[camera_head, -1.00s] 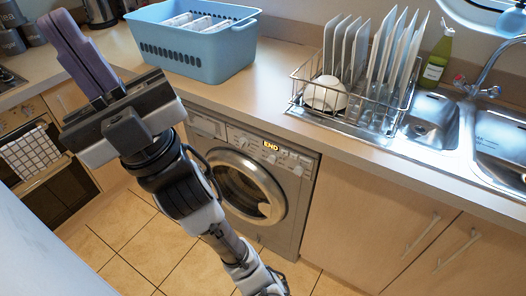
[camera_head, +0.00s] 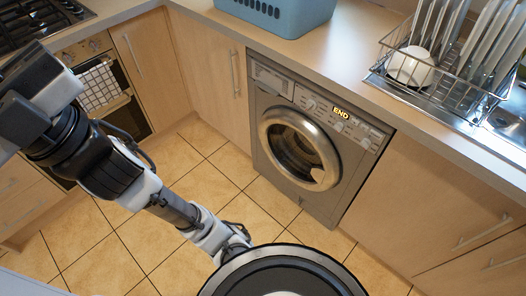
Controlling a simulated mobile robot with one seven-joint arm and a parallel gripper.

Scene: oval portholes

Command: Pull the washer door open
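The silver-grey washer (camera_head: 318,140) stands under the counter right of centre in the head view. Its round door (camera_head: 298,148) has a metal rim around dark glass and looks shut. A light handle patch (camera_head: 318,175) shows at the rim's lower right. The display (camera_head: 341,114) reads END. My gripper is at the far left, well apart from the washer. Only its body and wrist show, and its fingers are outside the picture, so I cannot see whether they are open or shut.
The tiled floor (camera_head: 205,185) before the washer is clear. Cupboards flank the washer. A blue basket (camera_head: 290,15) and a dish rack (camera_head: 440,80) stand on the counter (camera_head: 330,50). An oven with a checked towel (camera_head: 98,85) and a hob (camera_head: 40,25) are at upper left.

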